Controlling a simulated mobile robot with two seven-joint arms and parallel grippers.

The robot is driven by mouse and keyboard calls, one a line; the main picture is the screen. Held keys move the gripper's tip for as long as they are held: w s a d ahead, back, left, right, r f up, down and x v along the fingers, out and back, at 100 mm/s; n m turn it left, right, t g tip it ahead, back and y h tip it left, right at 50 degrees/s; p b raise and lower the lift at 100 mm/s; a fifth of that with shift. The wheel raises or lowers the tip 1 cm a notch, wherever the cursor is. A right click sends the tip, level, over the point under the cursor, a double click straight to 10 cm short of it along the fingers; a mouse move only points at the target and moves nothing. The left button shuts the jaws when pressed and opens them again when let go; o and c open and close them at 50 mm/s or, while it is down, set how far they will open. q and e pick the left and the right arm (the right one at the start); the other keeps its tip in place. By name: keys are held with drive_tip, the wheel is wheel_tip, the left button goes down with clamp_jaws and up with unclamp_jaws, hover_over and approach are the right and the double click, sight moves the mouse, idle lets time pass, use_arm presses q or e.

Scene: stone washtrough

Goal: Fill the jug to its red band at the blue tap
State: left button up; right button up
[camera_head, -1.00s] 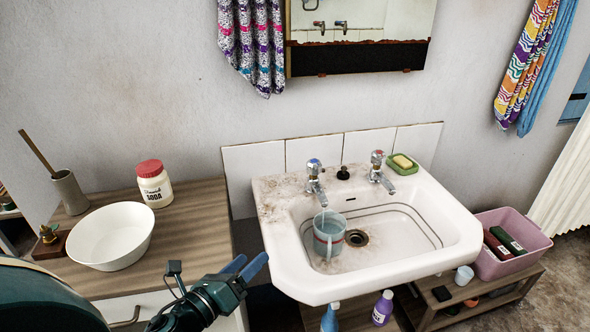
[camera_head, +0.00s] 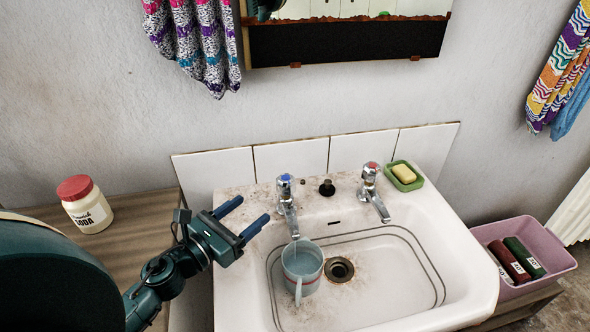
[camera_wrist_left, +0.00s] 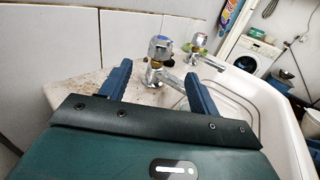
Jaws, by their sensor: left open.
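The pale blue-grey jug (camera_head: 302,262) stands upright in the basin under the spout of the blue tap (camera_head: 287,196). Its red band (camera_head: 308,289) shows low on its side, and its handle points toward me. I cannot clearly tell the water level in it or whether water is running. My left gripper (camera_head: 256,207) is open and empty over the basin's left rim, its fingers pointing toward the blue tap, apart from it. In the left wrist view the blue tap (camera_wrist_left: 160,47) appears between and beyond the two blue fingers (camera_wrist_left: 159,72). My right gripper is not in view.
The red tap (camera_head: 371,185) stands to the right, with soap (camera_head: 404,173) in a green dish behind it. The white basin (camera_head: 455,255) has a drain (camera_head: 339,270) beside the jug. A soda jar (camera_head: 85,205) is on the wooden counter (camera_head: 140,222). A pink crate (camera_head: 550,250) is at right.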

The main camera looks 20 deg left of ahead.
sight(279, 187)
use_arm(q)
drive_tip(key=shift+w+d+r, duration=0.1)
drive_tip(key=shift+w+r, duration=0.05)
drive_tip(key=shift+w, duration=0.15)
drive_tip(key=p+x, duration=0.1)
drive_tip(key=x, duration=0.3)
drive_tip(key=shift+r+p, duration=0.15)
drive_tip(key=shift+p, duration=0.25)
drive_tip(key=x, duration=0.4)
drive_tip(key=p+x, duration=0.1)
drive_tip(key=x, duration=0.3)
drive_tip(key=shift+f, duration=0.25)
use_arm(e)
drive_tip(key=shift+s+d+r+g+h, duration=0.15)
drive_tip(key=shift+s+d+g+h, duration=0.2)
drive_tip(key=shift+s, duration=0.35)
